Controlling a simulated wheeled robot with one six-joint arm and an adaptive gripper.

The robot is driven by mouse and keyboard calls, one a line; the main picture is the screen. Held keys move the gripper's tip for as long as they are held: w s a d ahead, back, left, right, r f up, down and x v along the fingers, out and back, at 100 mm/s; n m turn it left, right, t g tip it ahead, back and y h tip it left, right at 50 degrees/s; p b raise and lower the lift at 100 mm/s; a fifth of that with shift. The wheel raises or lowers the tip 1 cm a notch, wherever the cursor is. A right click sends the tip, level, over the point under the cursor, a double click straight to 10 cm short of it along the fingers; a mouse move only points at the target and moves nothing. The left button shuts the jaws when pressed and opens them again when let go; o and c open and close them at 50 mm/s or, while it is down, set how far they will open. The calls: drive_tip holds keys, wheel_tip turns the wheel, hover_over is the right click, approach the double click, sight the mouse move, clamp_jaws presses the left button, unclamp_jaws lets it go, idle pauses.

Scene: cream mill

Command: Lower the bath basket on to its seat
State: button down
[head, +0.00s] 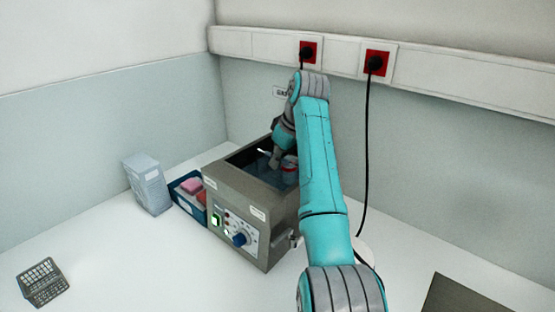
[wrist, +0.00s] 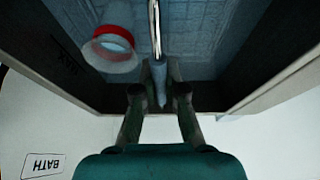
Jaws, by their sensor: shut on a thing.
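The water bath (head: 245,215) is a grey box with an open top and a control panel with a blue knob. My gripper (head: 276,162) reaches down into its opening. In the wrist view my gripper (wrist: 159,85) is shut on a blue-grey grip (wrist: 160,82) with a thin metal rod, which looks like the handle of the bath basket. A faint wire grid, likely the bath basket (wrist: 205,35), shows below in the bluish bath. Its underside and seat are hidden, so I cannot tell whether it rests on anything.
A vessel with a red ring (wrist: 112,45) is in the bath beside the rod. A blue tub with pink and red things (head: 190,188) and a pale box (head: 148,184) stand left of the bath. A small wire rack (head: 41,282) lies front left. A black cable (head: 366,150) hangs behind my arm.

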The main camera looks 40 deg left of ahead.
drive_tip(key=shift+f, duration=0.5)
idle(0.8)
drive_tip(key=c, duration=0.7)
unclamp_jaws()
drive_tip(key=shift+r, duration=0.1)
drive_tip(key=shift+r, duration=1.4)
drive_tip(key=shift+r, duration=0.1)
drive_tip(key=shift+r, duration=1.4)
drive_tip(key=shift+r, duration=0.1)
